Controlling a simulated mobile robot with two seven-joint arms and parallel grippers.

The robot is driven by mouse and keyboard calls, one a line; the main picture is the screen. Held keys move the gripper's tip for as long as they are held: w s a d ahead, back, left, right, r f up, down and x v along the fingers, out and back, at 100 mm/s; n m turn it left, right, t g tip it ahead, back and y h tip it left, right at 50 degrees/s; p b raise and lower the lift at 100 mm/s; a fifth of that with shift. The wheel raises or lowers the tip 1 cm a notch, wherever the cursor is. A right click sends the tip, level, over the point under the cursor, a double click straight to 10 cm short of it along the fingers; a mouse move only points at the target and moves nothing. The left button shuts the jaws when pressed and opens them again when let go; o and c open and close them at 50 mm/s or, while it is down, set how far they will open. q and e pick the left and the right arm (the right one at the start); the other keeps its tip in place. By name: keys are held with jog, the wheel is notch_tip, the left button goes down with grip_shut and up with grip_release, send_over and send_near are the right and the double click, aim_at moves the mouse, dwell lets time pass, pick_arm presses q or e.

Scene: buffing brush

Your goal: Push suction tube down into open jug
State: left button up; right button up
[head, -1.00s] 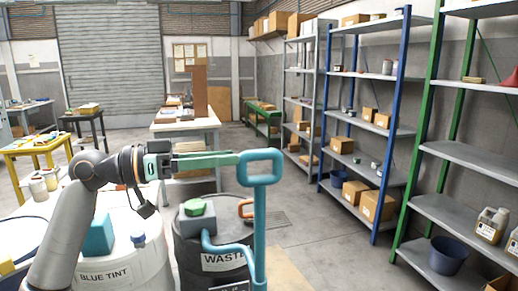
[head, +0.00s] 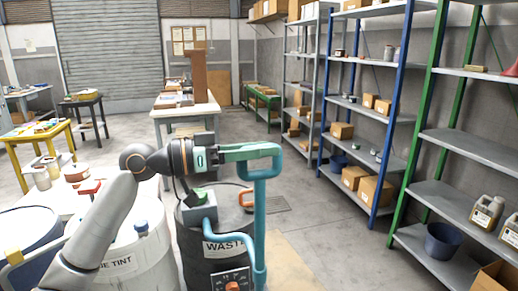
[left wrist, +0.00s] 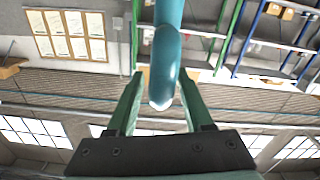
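A teal pump tube with a loop handle (head: 262,171) stands upright in the lower middle of the head view, in front of the black WASTE drum (head: 195,262). Its lower end passes out of the frame. My left gripper (head: 258,151) is at the top of the loop. In the left wrist view the teal handle (left wrist: 165,68) lies between my two green fingers, which are spread apart; a small gap shows on the left side, and contact on the right is unclear. I cannot make out an open jug below the tube. My right gripper is out of view.
A white BLUE TINT drum (head: 140,240) stands left of the WASTE drum. A grey box with an orange knob (head: 232,284) is at the bottom edge. Jugs (head: 487,213) and a dark blue bucket (head: 442,241) stand on the right shelves. The floor right of the tube is clear.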

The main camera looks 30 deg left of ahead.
pick_arm(q)
grip_shut()
dwell(1.2)
